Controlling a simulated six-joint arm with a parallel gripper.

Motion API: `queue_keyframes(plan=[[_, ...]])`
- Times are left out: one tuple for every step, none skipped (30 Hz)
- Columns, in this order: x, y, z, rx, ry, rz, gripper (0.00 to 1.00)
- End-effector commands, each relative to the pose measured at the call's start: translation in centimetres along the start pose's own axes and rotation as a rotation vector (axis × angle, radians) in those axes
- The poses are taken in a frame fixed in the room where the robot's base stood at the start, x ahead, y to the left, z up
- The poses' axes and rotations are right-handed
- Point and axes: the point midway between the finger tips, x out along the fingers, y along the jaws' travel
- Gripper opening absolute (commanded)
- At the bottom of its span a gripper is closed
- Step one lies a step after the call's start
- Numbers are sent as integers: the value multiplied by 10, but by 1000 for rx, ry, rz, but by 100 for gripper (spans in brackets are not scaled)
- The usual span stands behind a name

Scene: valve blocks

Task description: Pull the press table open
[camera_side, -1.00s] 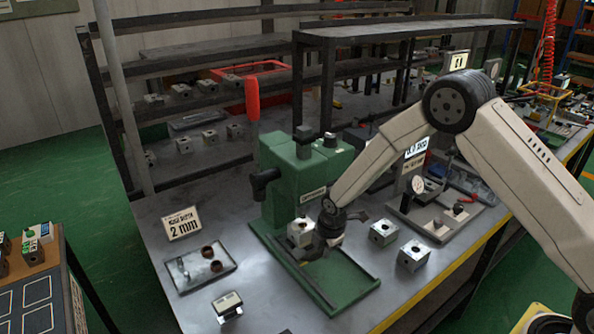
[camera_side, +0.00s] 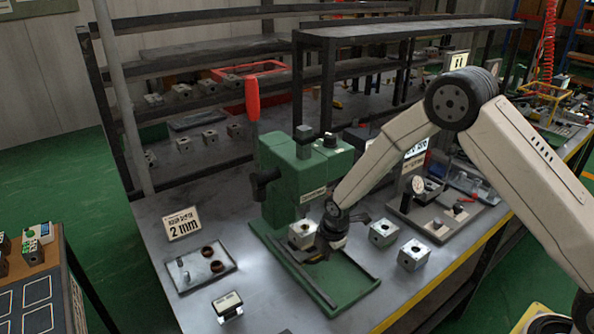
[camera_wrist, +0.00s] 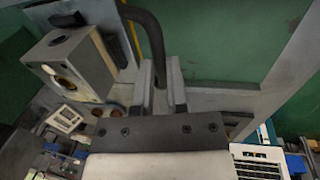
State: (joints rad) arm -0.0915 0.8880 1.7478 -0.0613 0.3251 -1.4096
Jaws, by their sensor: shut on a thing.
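The green press (camera_side: 285,185) stands on the workbench, with its green base and rails (camera_side: 350,285) extending toward the front. A grey metal block (camera_side: 302,234) with a bore sits under the press head; it shows large at upper left in the wrist view (camera_wrist: 75,62). My gripper (camera_side: 322,250) is low over the base, just right of the block. In the wrist view my gripper (camera_wrist: 161,78) is shut on a dark curved bar (camera_wrist: 152,35), which looks like the table's handle. The press table itself is mostly hidden by my gripper and the block.
Two metal blocks (camera_side: 383,232) (camera_side: 413,254) stand on the bench right of the press. A tray (camera_side: 200,268) with brown rings and a "2 mm" sign (camera_side: 183,224) are at left. A gauge fixture (camera_side: 435,215) stands at right. The bench front edge is yellow.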

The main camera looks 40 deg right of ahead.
Motion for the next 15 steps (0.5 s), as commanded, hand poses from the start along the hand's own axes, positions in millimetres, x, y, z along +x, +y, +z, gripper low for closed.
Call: queue_keyframes(plan=[[-2,-5,0,-1,0,-1,0],[-2,-8,0,-1,0,-1,0],[-3,-13,0,-1,0,-1,0],[-4,-16,0,-2,0,-1,0],[-4,-20,0,-2,0,-1,0],[-5,-25,0,-2,0,-1,0],[-6,-28,0,-1,0,-2,0],[-7,-32,0,-1,0,-1,0],[-8,-37,0,-2,0,0,0],[-8,-41,0,-2,0,-1,0],[-9,-44,0,-3,0,-2,0],[-10,-49,0,-3,0,-1,0],[-10,-53,0,-2,0,-1,0],[-11,-57,0,-2,-1,-1,0],[-12,-62,0,-3,-1,0,0]])
